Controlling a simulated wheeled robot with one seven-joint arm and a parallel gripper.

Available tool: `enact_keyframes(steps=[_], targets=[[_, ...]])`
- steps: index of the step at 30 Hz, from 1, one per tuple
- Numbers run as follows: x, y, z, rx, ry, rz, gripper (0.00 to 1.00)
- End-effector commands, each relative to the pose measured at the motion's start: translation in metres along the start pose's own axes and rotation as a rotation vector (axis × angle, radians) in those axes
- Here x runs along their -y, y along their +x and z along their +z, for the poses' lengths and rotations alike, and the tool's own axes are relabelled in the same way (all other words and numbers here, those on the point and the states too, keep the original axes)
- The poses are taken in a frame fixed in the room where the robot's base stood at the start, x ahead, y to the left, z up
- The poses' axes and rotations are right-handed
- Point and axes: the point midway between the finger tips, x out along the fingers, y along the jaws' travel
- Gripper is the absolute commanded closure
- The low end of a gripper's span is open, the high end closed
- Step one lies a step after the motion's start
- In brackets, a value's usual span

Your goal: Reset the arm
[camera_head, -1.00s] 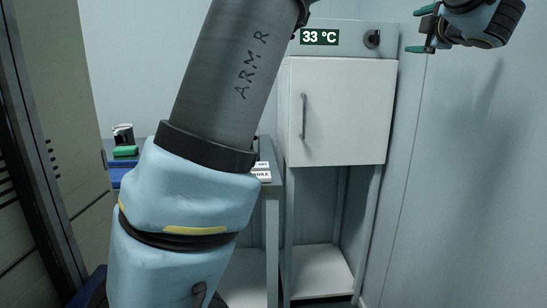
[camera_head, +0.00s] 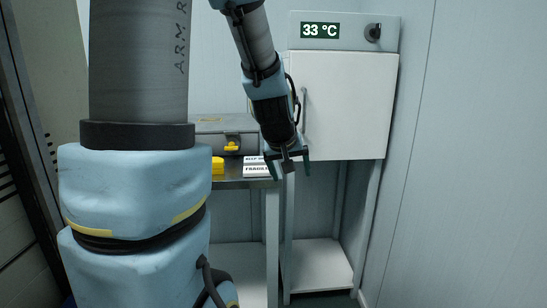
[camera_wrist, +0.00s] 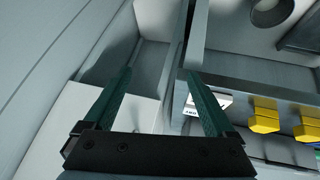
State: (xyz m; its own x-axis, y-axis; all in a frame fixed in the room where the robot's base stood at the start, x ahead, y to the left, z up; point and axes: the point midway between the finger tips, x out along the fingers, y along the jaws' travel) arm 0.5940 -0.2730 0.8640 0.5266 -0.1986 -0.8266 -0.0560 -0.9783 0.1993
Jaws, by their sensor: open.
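My gripper (camera_head: 290,168) hangs pointing down in front of the cabinet and the table's right end in the head view. Its two green fingers are apart, with nothing between them. In the wrist view my gripper (camera_wrist: 160,103) is also open and empty. The white cabinet (camera_head: 350,105) has a closed door, a display reading 33 °C (camera_head: 320,30) and a black knob (camera_head: 373,32). My arm hides part of the door's handle side.
A table (camera_head: 235,183) left of the cabinet bears a grey case (camera_head: 212,128) with a yellow latch, a yellow block (camera_head: 217,165) and white labels (camera_head: 257,168). A white lower shelf (camera_head: 320,266) lies under the cabinet. The right wall (camera_head: 460,150) is bare.

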Motion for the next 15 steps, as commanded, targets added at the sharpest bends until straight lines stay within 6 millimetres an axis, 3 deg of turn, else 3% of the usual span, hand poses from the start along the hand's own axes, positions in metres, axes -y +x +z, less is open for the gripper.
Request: enact_keyframes(steps=[1, 3, 12, 15], targets=[[0.023, -0.003, 0.023, 0.066, 0.016, -0.034, 0.10], [0.047, -0.007, 0.051, 0.152, 0.041, -0.071, 0.10], [0.117, -0.042, 0.147, 0.448, 0.108, -0.178, 0.10], [0.108, -0.063, 0.128, 0.435, 0.110, -0.173, 0.10]])
